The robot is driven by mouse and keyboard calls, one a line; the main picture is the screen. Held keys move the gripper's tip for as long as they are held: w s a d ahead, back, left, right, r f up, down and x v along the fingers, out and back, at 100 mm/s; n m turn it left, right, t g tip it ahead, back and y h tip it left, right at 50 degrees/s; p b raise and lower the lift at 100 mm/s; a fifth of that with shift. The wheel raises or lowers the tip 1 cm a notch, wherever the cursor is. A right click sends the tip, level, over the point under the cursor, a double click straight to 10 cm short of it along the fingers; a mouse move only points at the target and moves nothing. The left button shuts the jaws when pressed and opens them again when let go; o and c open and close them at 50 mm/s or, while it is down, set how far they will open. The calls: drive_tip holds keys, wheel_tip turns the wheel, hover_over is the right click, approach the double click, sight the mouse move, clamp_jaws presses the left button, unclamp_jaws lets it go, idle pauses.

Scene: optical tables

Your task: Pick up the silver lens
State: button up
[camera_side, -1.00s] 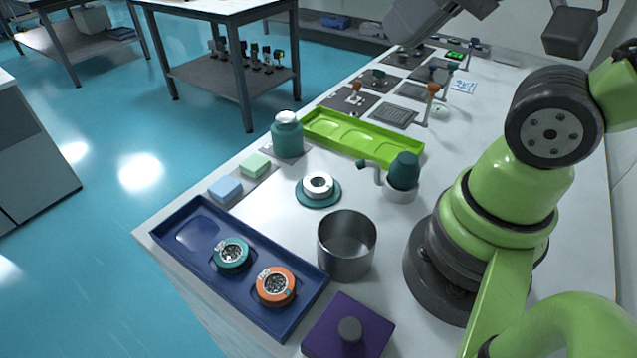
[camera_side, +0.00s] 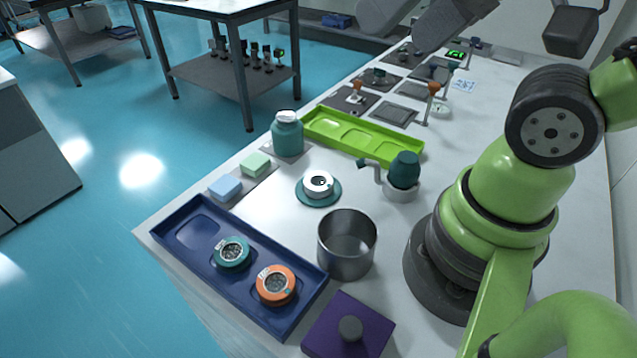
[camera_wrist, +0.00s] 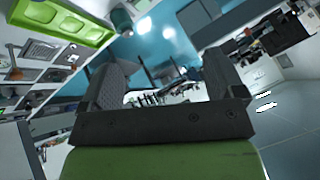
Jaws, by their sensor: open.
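The silver lens (camera_side: 318,183) is a small pale ring with a dark centre. It sits on a round teal base (camera_side: 325,201) in the middle of the white table, in the side view. I cannot make it out in the wrist view. My gripper (camera_wrist: 165,78) is open, with its two dark fingers apart and nothing visible between them. In the side view only part of the gripper (camera_side: 425,22) shows at the top edge, high up and well away from the lens.
A metal pot (camera_side: 347,262) stands in front of the lens. A blue tray (camera_side: 187,262) holds a teal and an orange ringed lens. A green tray (camera_side: 312,122), teal bottle (camera_side: 287,137) and teal-topped burner (camera_side: 403,172) stand behind. A purple block (camera_side: 322,340) is at the front.

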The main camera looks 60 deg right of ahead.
drive_tip(key=shift+w, duration=0.1)
drive_tip(key=m+g+h, duration=0.2)
drive_tip(key=m+g, duration=0.1)
drive_tip(key=g, duration=0.4)
hover_over(318, 181)
wheel_tip(318, 181, down, 18)
drive_tip(key=f, duration=0.6)
drive_tip(key=shift+w+f, duration=0.3)
drive_tip(key=shift+f, duration=0.1)
drive_tip(key=shift+s+f, duration=0.2)
drive_tip(key=shift+f, duration=1.25)
drive_tip(key=shift+s+f, duration=0.15)
drive_tip(key=shift+f, duration=1.3)
drive_tip(key=c, duration=1.1)
